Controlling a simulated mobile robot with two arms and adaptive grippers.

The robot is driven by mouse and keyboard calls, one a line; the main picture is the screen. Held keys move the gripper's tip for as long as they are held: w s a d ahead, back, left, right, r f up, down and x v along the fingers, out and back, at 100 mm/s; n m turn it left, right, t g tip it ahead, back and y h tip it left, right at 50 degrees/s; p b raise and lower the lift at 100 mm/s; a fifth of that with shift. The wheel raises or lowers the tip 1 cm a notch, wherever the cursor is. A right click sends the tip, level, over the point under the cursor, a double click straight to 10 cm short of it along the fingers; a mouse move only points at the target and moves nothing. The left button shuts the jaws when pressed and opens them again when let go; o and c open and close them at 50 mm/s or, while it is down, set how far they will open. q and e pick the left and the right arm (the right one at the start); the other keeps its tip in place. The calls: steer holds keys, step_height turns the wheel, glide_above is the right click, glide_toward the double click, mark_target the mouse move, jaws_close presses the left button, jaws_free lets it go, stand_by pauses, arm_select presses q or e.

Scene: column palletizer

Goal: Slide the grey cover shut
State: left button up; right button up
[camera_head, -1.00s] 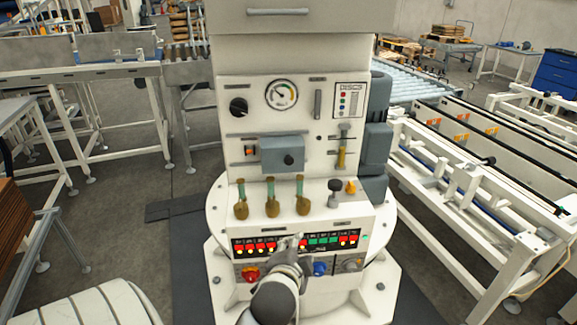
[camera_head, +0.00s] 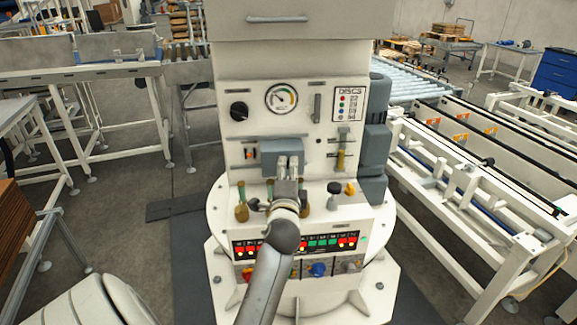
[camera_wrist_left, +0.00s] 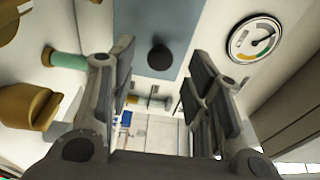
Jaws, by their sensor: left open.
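The grey cover (camera_head: 268,147) is a blue-grey plate on the front of the white machine, between two horizontal rails. An orange piece (camera_head: 249,154) shows left of it. My left gripper (camera_head: 288,160) is open in front of the cover and hides its middle and dark knob in the head view. In the left wrist view the cover (camera_wrist_left: 150,22) and its round knob (camera_wrist_left: 160,57) show ahead, with the knob between the two open fingers (camera_wrist_left: 158,85). I cannot tell whether a finger touches it. My right gripper is not in view.
Brass-ended levers with green stems, one at the left (camera_head: 242,212), stand below the cover. A black knob (camera_head: 334,188) and a yellow one (camera_head: 349,188) are to the right. The gauge (camera_head: 281,98) is above. A lit panel (camera_head: 320,240) is below.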

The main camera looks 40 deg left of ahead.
arm_select(q)
steer(key=shift+x, duration=1.1)
jaws_close()
